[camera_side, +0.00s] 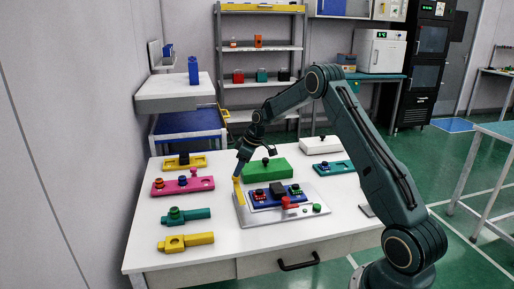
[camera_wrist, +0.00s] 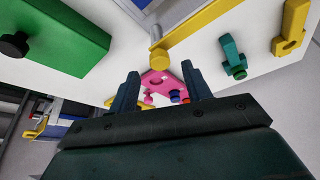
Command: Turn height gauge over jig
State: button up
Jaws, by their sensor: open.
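The jig is a grey plate (camera_side: 256,217) on the white table, carrying a blue block (camera_side: 266,203) with small red, green and dark parts. A yellow bar, which I take to be the height gauge (camera_side: 238,191), stands at the plate's left edge. In the wrist view the yellow bar (camera_wrist: 190,27) ends in a round end just beyond my fingers. My gripper (camera_side: 239,172) is right above the bar in the side view. Its fingers (camera_wrist: 160,78) are open, with nothing seen held between them. Whether they touch the bar I cannot tell.
A big green block (camera_side: 267,170) stands behind the jig. A yellow fixture (camera_side: 184,162), a pink fixture (camera_side: 183,185), a teal tool (camera_side: 185,215) and a yellow tool (camera_side: 186,242) lie to the left. A white box (camera_side: 321,145) and a teal fixture (camera_side: 336,168) are behind right.

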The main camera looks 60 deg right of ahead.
aim_at(239, 188)
jog(key=shift+x, duration=1.6)
grip_shut()
